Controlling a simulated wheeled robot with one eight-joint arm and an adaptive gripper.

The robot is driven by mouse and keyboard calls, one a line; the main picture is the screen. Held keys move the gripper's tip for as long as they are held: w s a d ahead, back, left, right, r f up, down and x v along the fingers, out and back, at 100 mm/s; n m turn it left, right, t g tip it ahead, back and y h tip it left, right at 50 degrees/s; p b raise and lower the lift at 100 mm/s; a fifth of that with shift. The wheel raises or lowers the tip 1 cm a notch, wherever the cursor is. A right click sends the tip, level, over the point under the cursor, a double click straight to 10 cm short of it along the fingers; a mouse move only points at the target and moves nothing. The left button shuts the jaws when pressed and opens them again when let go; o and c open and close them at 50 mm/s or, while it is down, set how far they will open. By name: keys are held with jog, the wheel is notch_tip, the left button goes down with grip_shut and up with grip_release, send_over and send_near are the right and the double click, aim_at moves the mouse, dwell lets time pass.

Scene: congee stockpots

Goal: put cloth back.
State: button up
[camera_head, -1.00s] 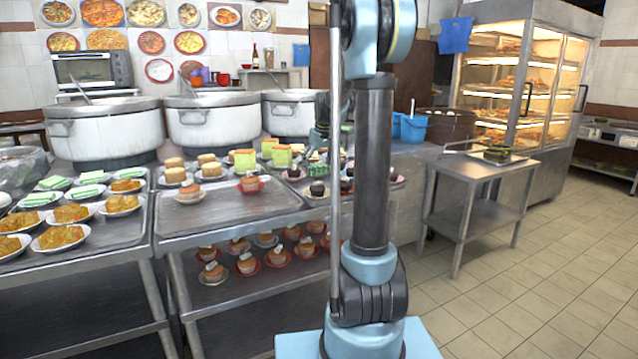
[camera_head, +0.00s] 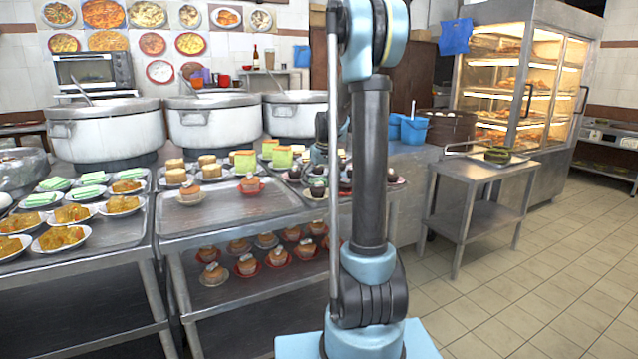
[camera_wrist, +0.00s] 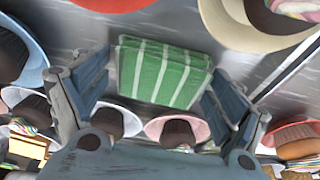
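The cloth (camera_wrist: 163,75) is folded, green with white stripes, and lies between my gripper's fingers in the wrist view. My gripper (camera_wrist: 161,65) has its two fingers spread, one on each side of the cloth. The left finger appears slightly apart from it; I cannot tell whether the right finger touches. In the head view my gripper (camera_head: 320,150) is low over the back right of the metal counter (camera_head: 225,212), partly behind my arm. The cloth cannot be made out there.
Plates with dark cupcakes (camera_wrist: 178,131) crowd around the cloth. Large stockpots (camera_head: 212,122) stand behind the counter. A small steel table (camera_head: 476,172) with a tray stands at the right, before a glass food cabinet (camera_head: 515,80). The floor (camera_head: 555,270) at right is clear.

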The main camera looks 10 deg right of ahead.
dwell(0.4)
jog(key=v, duration=1.2)
jog(key=s+f, duration=0.1)
jog(key=s, duration=1)
jog(key=s+f+m, duration=0.1)
jog(key=s+f, duration=0.5)
jog(key=s, duration=0.4)
jog(key=s+f+m, duration=0.1)
jog(key=s+f, duration=0.5)
jog(key=s, duration=0.4)
jog(key=s+f+m+h, duration=0.1)
jog(key=s+f, duration=0.5)
jog(key=s, duration=0.4)
jog(key=shift+a+f+g, duration=0.2)
jog(key=shift+a+g, duration=0.1)
jog(key=shift+w+f, duration=0.2)
jog(key=shift+w, duration=0.25)
